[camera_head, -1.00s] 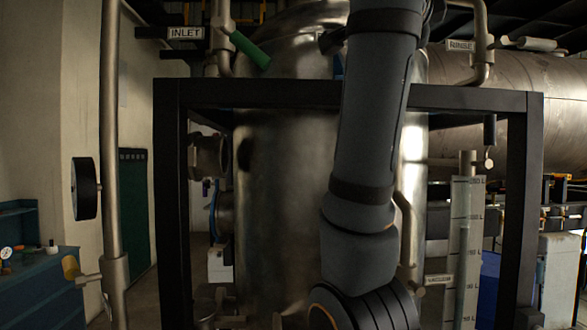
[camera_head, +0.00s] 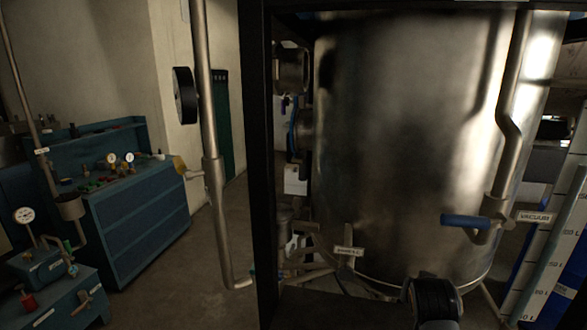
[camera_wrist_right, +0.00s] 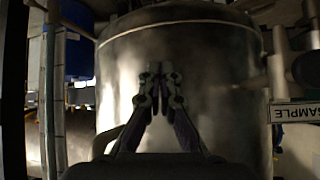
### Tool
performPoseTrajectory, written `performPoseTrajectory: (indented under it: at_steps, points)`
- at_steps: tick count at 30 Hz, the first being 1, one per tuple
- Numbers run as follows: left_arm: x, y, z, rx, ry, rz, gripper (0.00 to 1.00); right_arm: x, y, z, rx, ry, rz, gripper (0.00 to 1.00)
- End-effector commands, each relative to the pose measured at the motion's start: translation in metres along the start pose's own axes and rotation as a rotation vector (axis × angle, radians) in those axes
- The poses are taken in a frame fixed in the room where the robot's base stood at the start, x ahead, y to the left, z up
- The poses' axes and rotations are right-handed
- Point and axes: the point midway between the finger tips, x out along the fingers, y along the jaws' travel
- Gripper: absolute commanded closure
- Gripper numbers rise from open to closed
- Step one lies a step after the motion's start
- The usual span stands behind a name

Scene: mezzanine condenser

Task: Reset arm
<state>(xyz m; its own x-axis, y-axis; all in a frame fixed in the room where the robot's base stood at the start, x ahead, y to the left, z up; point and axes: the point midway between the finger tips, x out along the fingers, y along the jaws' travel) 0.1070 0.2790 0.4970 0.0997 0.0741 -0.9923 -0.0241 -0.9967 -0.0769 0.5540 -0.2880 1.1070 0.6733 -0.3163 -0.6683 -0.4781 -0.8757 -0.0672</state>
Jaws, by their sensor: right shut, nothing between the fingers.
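My right gripper (camera_wrist_right: 155,82) shows in the right wrist view. Its fingers are together and empty, in front of the steel tank (camera_wrist_right: 205,95). In the head view a dark rounded part of my own arm shows at the bottom, in front of the tank (camera_head: 400,130); no gripper fingers show there. My left gripper is in neither view.
A black frame post (camera_head: 257,160) stands left of the tank. A blue-handled vacuum valve (camera_head: 466,221) is on the right pipe. A blue workbench (camera_head: 145,215) with gauges is at left. A SAMPLE sign (camera_wrist_right: 296,112) shows in the wrist view. Open floor (camera_head: 190,285) lies between bench and post.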

Motion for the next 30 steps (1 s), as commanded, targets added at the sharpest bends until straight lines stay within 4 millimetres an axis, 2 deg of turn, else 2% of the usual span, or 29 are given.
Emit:
performPoseTrajectory:
  at_steps: [1,3,6,12,18,21,26,30]
  points:
    - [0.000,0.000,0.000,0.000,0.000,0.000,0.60,0.005,0.013,0.044,-0.080,-0.068,-0.001,1.00]
    - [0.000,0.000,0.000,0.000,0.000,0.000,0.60,0.005,0.025,0.094,-0.178,-0.146,-0.019,1.00]
    - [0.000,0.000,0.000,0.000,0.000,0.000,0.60,-0.001,0.041,0.149,-0.291,-0.238,-0.048,1.00]
    - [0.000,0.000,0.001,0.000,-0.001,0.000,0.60,-0.025,0.066,0.230,-0.453,-0.385,-0.109,1.00]
    - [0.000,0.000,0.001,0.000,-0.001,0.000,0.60,-0.058,0.087,0.292,-0.582,-0.512,-0.179,1.00]
    - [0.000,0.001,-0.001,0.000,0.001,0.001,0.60,-0.021,0.086,0.310,-0.572,-0.518,-0.170,1.00]
    - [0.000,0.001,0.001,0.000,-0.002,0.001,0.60,0.025,0.093,0.349,-0.567,-0.543,-0.160,1.00]
    - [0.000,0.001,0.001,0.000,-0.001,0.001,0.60,0.066,0.105,0.396,-0.563,-0.568,-0.152,1.00]
